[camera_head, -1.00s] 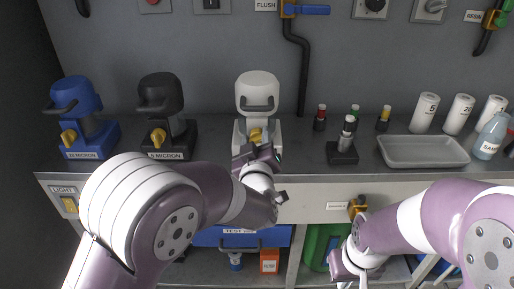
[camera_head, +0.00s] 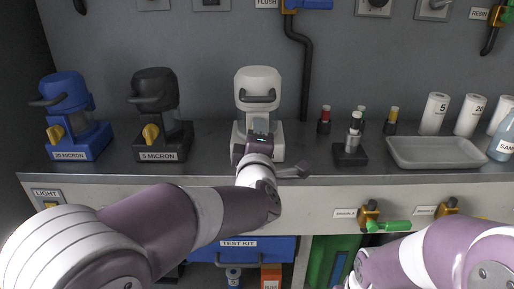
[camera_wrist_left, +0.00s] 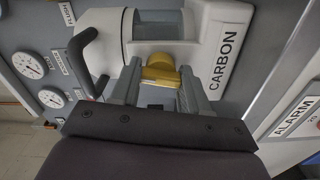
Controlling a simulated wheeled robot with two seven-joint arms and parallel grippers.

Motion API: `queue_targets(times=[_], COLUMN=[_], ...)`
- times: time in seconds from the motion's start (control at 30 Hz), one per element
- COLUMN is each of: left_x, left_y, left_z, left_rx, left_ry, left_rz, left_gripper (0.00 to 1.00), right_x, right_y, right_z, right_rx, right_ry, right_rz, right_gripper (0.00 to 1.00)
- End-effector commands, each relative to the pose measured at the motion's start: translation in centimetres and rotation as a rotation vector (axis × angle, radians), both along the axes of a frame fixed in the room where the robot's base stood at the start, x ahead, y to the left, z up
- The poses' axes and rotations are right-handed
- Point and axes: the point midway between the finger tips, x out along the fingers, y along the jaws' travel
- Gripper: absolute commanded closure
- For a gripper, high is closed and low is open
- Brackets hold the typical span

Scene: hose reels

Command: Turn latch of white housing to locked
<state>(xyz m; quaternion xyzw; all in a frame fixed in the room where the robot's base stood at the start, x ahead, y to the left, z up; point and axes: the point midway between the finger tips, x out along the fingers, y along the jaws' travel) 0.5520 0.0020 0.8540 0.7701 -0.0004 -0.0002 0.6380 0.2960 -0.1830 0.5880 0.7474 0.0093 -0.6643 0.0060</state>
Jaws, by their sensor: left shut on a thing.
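The white housing (camera_head: 258,85) stands on the counter in the middle of the head view, with a dark curved handle on its front. Its base carries a CARBON label in the left wrist view. The yellow latch (camera_wrist_left: 160,70) shows there between my left gripper's two grey fingers. My left gripper (camera_wrist_left: 160,84) is shut on the latch. In the head view, my left gripper (camera_head: 258,140) covers the front of the base and hides the latch. I cannot tell how far the latch is turned. My right arm is at the lower right, its gripper below the picture.
A blue housing (camera_head: 68,105) and a black housing (camera_head: 155,95), each with a yellow latch, stand to the left. A small black stand (camera_head: 350,155), several vials and a grey tray (camera_head: 437,153) are to the right. Yellow valves, one with a green handle (camera_head: 388,226), are on the counter front.

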Motion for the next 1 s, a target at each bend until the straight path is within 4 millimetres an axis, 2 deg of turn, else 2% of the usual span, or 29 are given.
queue_targets(times=[0.03,0.3,0.97,1.0], left_x=[0.0,0.0,0.0,0.0], left_y=[0.1,0.1,0.2,0.2], left_z=[-0.2,-0.1,0.0,0.0], left_rx=[-0.030,-0.155,-0.205,-0.205], left_ry=[-0.005,-0.004,-0.003,-0.002], left_rz=[0.003,0.003,0.004,0.005], left_gripper=[0.85,0.85,0.85,0.45], right_x=[0.0,0.0,0.0,0.0], right_y=[0.0,0.0,0.0,0.0], right_z=[-0.8,-2.0,-2.4,-2.4], right_rx=[0.000,0.000,0.000,0.000], right_ry=[0.000,0.000,0.000,0.000], right_rz=[0.000,0.000,0.000,0.000], right_gripper=[1.00,1.00,1.00,1.00])
